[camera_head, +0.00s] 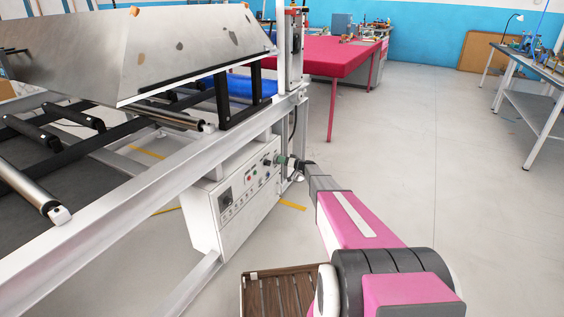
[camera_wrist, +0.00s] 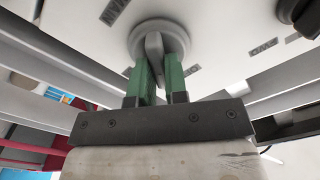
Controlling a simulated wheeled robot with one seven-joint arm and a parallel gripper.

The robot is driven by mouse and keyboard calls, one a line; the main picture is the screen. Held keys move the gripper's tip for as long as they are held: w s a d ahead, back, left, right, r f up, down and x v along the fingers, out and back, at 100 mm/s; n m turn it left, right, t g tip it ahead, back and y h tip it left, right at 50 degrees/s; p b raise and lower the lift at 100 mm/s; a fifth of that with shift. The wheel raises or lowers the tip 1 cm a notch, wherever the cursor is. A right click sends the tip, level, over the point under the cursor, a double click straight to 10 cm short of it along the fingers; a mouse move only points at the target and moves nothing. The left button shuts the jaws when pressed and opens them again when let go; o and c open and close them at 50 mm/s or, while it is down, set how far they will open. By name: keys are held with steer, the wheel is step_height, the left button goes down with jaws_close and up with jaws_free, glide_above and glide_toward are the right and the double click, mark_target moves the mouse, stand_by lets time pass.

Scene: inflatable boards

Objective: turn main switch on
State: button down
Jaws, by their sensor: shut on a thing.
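The control box (camera_head: 213,220) is a white panel under the metal frame of the machine, with several small buttons, a display and a knob on its face. In the wrist view, the main switch (camera_wrist: 155,45) is a round grey rotary knob with a raised grip bar. My gripper (camera_wrist: 160,72) has its two green fingers on either side of that bar and is shut on it. In the head view, my gripper (camera_head: 282,160) is at the upper right of the box face, and it partly hides the switch there.
The machine's metal frame rail (camera_head: 165,180) runs above the box. A red table (camera_head: 330,58) stands behind, and a grey workbench (camera_head: 540,75) is at the right. A slatted brown item (camera_head: 285,290) lies low in front. The floor between is clear.

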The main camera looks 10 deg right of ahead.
steer(key=m, duration=1.1)
steer(key=shift+w+d+f, duration=0.1)
steer(key=shift+d+f, duration=0.05)
steer(key=shift+f, duration=0.05)
stand_by(0.4)
steer(key=c, duration=1.1)
jaws_free()
steer(key=shift+c, duration=0.2)
steer(key=v, duration=1)
steer(key=shift+s+d, duration=0.2)
steer(key=shift+d, duration=0.1)
